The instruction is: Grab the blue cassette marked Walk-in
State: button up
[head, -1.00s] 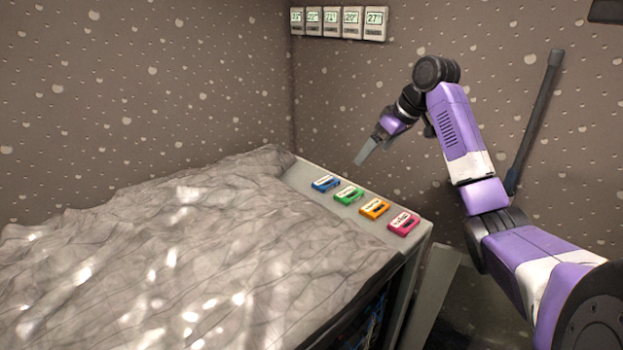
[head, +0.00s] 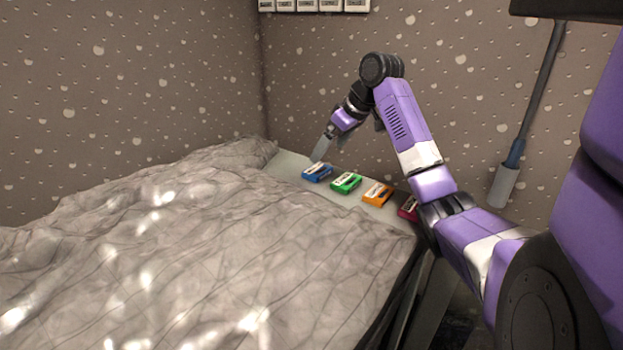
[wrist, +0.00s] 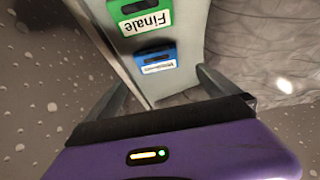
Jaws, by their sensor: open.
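The blue cassette (head: 317,173) lies at the far end of a row of cassettes on a pale ledge (head: 287,163). In the wrist view the blue cassette (wrist: 155,58) shows a white label, its writing too small to read. My gripper (head: 320,151) points down just above and behind the blue cassette and appears apart from it. In the wrist view my gripper (wrist: 163,86) has its two grey fingers spread wide and nothing between them. The cassette shows ahead of the fingers, roughly centred across the gap.
A green cassette (head: 346,183), labelled Finale in the wrist view (wrist: 140,17), sits beside the blue one. An orange cassette (head: 377,194) and a pink one (head: 408,208), partly hidden by my arm, follow. A crumpled grey cover (head: 200,240) borders the ledge; a speckled wall (head: 440,120) stands behind.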

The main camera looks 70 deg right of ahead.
aim_at(318, 170)
jog(key=shift+x, duration=1.2)
jog(key=shift+s+p+x, duration=0.15)
jog(key=shift+p+x, duration=0.15)
jog(key=shift+x, duration=1.15)
jog(key=shift+s+p+x, duration=0.15)
jog(key=shift+p+x, duration=0.1)
jog(key=shift+x, duration=1.15)
jog(key=shift+d+f, duration=0.15)
jog(key=c, duration=1.4)
